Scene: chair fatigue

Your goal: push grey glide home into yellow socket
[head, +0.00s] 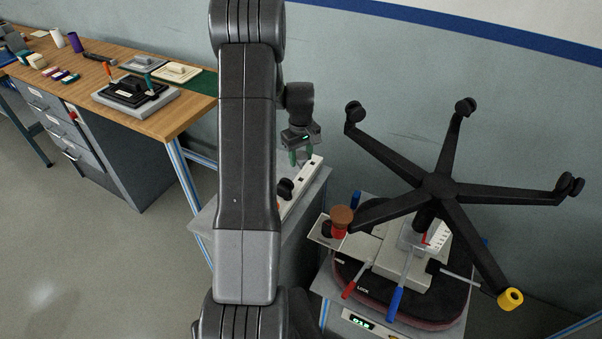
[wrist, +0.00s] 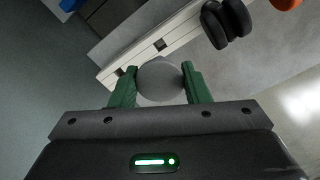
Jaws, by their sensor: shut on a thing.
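My gripper (head: 303,157) is above the white strip at the side of the grey bench, left of the chair base. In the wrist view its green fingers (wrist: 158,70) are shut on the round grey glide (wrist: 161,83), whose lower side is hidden. The glide is over or near the strip; I cannot tell if it touches. The yellow socket (head: 510,299) is at the end of the chair base leg pointing toward the lower right, well away from my gripper. Its opening appears empty.
The upturned black chair base (head: 438,187) has casters on other legs and stands on a dark seat cushion with coloured levers. The white strip (head: 301,187) has square holes and a black caster (head: 285,188) beside it. A wooden workbench (head: 186,108) stands left.

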